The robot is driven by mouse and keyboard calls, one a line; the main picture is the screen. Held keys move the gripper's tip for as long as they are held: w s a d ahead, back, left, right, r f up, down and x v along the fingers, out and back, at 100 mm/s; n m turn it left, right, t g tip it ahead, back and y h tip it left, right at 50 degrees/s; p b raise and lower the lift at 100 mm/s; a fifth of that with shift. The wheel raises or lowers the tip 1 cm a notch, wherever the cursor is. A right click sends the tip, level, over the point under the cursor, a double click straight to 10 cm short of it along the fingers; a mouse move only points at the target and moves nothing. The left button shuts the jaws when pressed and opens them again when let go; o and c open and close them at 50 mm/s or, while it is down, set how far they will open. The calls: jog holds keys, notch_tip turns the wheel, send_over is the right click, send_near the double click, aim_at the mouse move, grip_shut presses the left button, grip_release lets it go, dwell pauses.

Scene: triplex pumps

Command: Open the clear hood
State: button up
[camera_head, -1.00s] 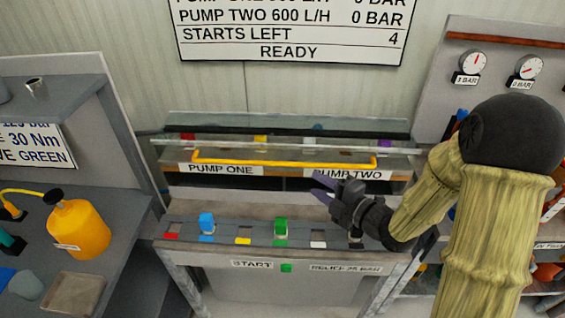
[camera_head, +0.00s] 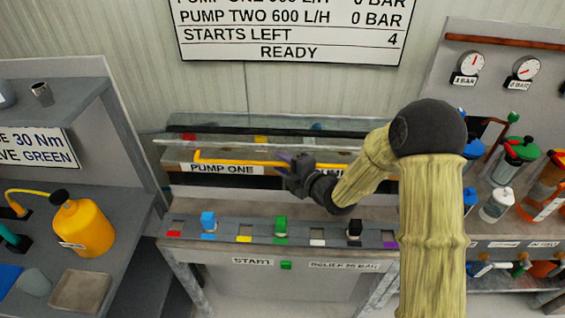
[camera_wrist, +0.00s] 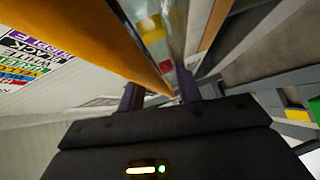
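The clear hood (camera_head: 230,149) is a glass cover over the bench at the back wall, and it looks lowered. A long yellow handle bar (camera_head: 232,162) runs along its front, above the PUMP ONE label. My gripper (camera_head: 284,158) is at the middle of the bar, its dark fingers pointing at it. In the wrist view the yellow bar (camera_wrist: 100,45) runs from the upper left to between the two spread fingers (camera_wrist: 160,92). The fingers are open, and I cannot tell whether either touches the bar. My forearm hides the right end of the bar and most of the PUMP TWO label.
The bench front (camera_head: 265,237) carries several coloured tabs and blocks, including a blue block (camera_head: 208,221) and a green block (camera_head: 281,225). A yellow bottle (camera_head: 82,226) stands on the left table. Shelves with bottles and gauges (camera_head: 469,64) are at the right.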

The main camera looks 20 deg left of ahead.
grip_shut()
jog(key=shift+r, duration=0.1)
